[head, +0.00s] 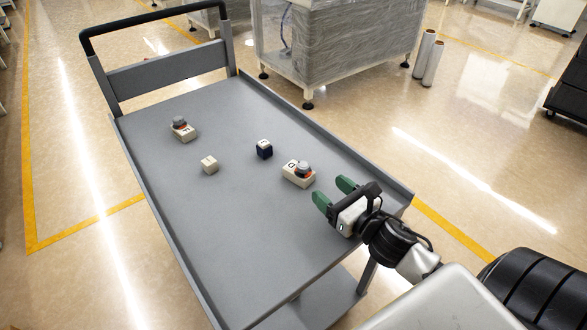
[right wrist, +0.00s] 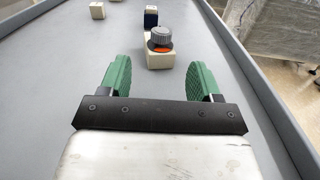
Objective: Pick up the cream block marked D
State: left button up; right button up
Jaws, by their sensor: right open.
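A cream block (head: 298,180) sits on the grey cart, right of its middle. Its top has a dark round letter that could be a D, too small to read surely. A grey knob with an orange-red ring (head: 304,168) sits on top of it. In the right wrist view the block (right wrist: 160,61) is straight ahead, its letter hidden. My right gripper (head: 334,193) is open and empty, just short of this block; its green fingers (right wrist: 160,73) point at it, apart from it. My left gripper is not in view.
A second cream block with a knob (head: 185,135), a smaller cream block (head: 210,166) and a dark blue block with a light top (head: 264,151) stand farther left. The cart (head: 240,230) has a raised rim; its near surface is clear.

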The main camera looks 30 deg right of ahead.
aim_at(308, 169)
jog(key=w, duration=0.3)
jog(key=w+a, duration=0.1)
jog(key=w, duration=0.6)
jog(key=shift+w+a+r, duration=0.1)
jog(key=shift+a+r, duration=0.05)
jog(key=shift+r, duration=0.05)
jog(key=c, duration=1.1)
